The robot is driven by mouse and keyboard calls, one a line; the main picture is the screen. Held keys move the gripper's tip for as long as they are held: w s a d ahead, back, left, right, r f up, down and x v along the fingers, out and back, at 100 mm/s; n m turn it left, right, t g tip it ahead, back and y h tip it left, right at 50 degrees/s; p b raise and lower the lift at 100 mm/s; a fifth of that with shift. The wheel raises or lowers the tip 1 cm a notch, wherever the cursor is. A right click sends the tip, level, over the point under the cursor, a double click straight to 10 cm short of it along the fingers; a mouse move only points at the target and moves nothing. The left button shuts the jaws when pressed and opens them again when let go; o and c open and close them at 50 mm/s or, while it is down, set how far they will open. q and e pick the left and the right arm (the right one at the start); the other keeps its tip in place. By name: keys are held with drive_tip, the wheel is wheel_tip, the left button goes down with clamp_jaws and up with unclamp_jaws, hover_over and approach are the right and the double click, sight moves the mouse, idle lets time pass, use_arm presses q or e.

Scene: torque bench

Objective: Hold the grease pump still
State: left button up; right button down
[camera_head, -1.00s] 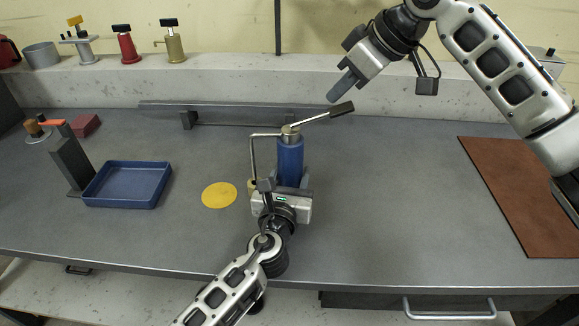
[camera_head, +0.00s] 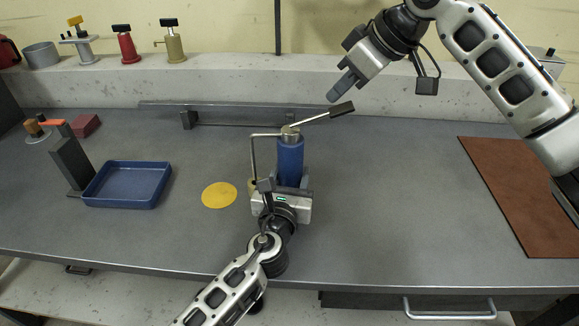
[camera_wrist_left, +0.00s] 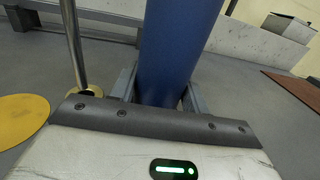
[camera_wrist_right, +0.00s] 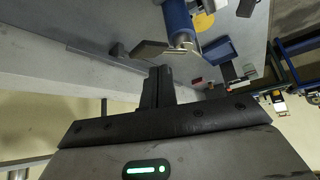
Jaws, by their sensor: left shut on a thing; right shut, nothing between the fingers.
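The grease pump has a blue cylinder (camera_head: 290,160), a metal cap, a lever with a dark grip (camera_head: 341,109) slanting up to the right, and a thin metal spout pipe (camera_head: 253,160) bending down on its left. It stands upright on the bench. My left gripper (camera_head: 289,186) is shut around the lower part of the blue cylinder, which also fills the middle of the left wrist view (camera_wrist_left: 175,45). My right gripper (camera_head: 336,94) is shut and empty, in the air just above the lever grip. The right wrist view shows the lever grip (camera_wrist_right: 143,49) beyond its closed fingers (camera_wrist_right: 158,88).
A yellow disc (camera_head: 219,195) lies left of the pump, with a blue tray (camera_head: 127,185) further left. A brown mat (camera_head: 515,190) lies on the right. A low metal rail (camera_head: 235,114) runs behind the pump. The bench between pump and mat is clear.

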sight(345, 110)
idle(0.5)
idle(2.0)
idle(0.5)
idle(2.1)
idle(0.4)
drive_tip(key=shift+f, duration=2.65)
drive_tip(key=shift+r, duration=2.65)
